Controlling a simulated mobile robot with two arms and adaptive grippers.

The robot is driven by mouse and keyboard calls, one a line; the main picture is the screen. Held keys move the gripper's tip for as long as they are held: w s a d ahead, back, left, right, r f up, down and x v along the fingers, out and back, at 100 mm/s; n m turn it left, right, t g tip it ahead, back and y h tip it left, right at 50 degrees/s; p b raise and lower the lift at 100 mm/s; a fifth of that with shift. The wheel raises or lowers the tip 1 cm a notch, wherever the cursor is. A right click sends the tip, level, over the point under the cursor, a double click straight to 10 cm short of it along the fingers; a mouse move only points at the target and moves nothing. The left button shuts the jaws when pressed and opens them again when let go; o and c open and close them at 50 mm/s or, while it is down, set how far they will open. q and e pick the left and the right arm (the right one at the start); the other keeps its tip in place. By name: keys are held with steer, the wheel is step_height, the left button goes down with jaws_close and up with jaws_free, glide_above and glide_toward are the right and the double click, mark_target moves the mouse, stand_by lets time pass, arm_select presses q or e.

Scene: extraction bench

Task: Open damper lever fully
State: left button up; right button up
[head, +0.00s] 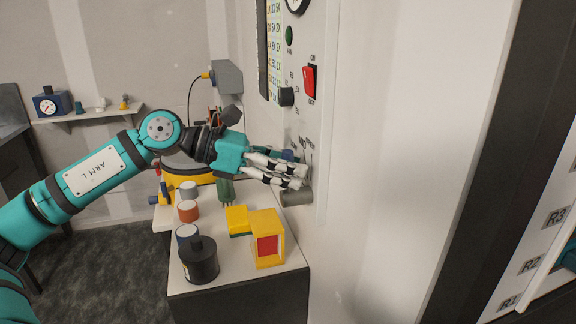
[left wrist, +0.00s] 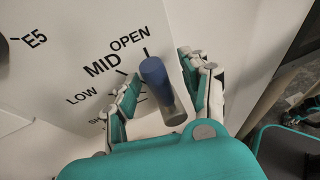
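The damper lever has a blue grip (left wrist: 153,72) and a grey lower part (left wrist: 173,112). In the left wrist view its blue end lies by the OPEN and MID labels; I cannot tell which mark it points at. My left gripper (left wrist: 163,88) is open, with one finger on each side of the lever. A gap shows at the right finger; contact at the left finger is unclear. In the head view the left gripper (head: 304,176) is at the white panel, and its fingers partly hide the lever's blue grip (head: 288,155). My right gripper is in neither view.
On the panel above are a red switch (head: 310,81), a black knob (head: 286,96) and a green button (head: 289,35). Below the arm, a bench (head: 240,283) holds a dark bottle (head: 199,261), a yellow box with a red face (head: 267,239) and several jars.

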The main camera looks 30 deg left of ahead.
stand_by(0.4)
arm_select(q)
steer(key=shift+s+a+r, duration=0.1)
steer(key=shift+s+r, duration=0.05)
steer(key=shift+s, duration=0.05)
steer(key=v, duration=1.1)
steer(key=shift+a, duration=0.3)
